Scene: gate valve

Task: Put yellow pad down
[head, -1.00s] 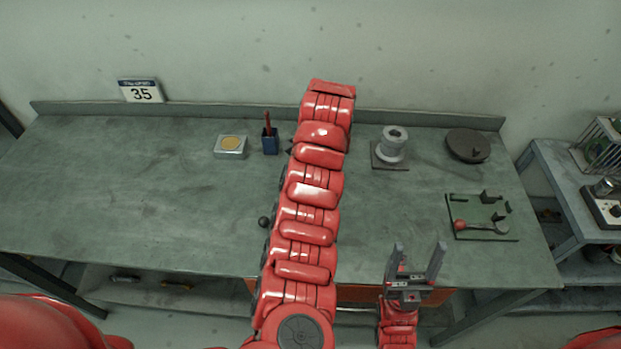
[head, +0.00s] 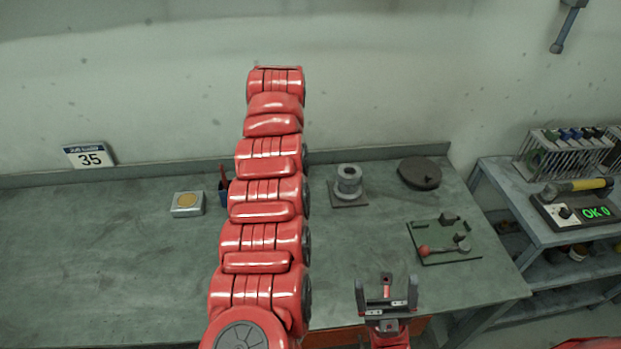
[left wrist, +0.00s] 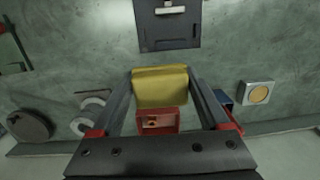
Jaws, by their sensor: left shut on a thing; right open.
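The yellow pad (left wrist: 160,87) shows in the left wrist view between the two dark fingers of my left gripper (left wrist: 163,78), which is shut on it. A red piece (left wrist: 157,122) with a small hole sits between the fingers, against the pad in the picture; I cannot tell whether they are joined. In the head view my red left arm hides both the left gripper and the pad. My right gripper (head: 387,293) is open and empty near the front edge of the grey bench (head: 110,240).
A silver box with a yellow disc (head: 188,204) and a partly hidden blue holder (head: 225,192) stand left of my arm. A grey flanged part (head: 348,183), a dark disc (head: 419,173) and a green plate (head: 470,250) lie right. A dark panel (left wrist: 168,25) shows ahead in the wrist view.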

